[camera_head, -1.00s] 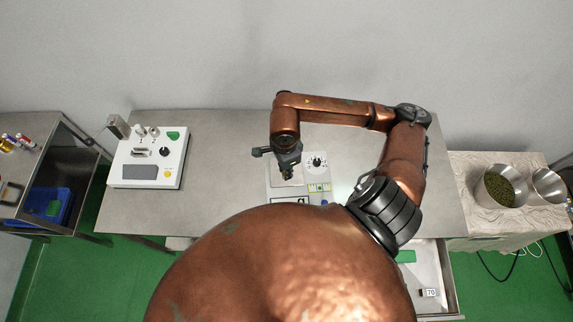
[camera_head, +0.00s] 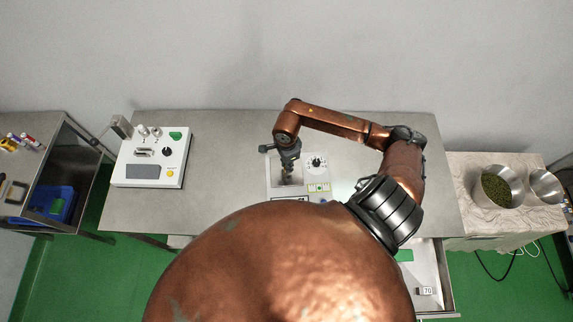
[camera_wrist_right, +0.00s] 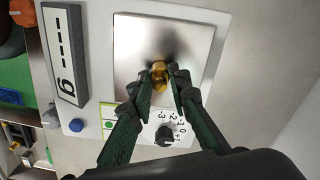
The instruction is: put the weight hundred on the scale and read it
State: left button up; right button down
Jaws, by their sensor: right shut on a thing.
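The scale (camera_head: 327,174) stands on the table, and its white body (camera_wrist_right: 97,65) fills much of the right wrist view. Its square metal pan (camera_wrist_right: 192,50) lies under my right gripper (camera_head: 287,178). In the right wrist view, my right gripper (camera_wrist_right: 166,86) is shut on a small brass weight (camera_wrist_right: 158,73), over the pan. I cannot tell whether the weight touches the pan. The scale display (camera_wrist_right: 65,52) shows dashes and a "g". No marking on the weight is readable. My left gripper is not in view.
A white control box (camera_head: 150,160) with knobs stands at the table's left. Metal bowls (camera_head: 497,187), one with green leaves, stand on a side table at right. An open drawer (camera_head: 437,262) is at the front right. The table (camera_head: 215,180) between box and scale is clear.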

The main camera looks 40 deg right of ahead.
jog(key=shift+f, duration=0.15)
jog(key=c, duration=1.8)
grip_release()
jog(key=shift+r, duration=0.55)
notch_tip(320, 180, up, 11)
jog(key=shift+r+b, duration=0.15)
jog(key=shift+b, duration=0.8)
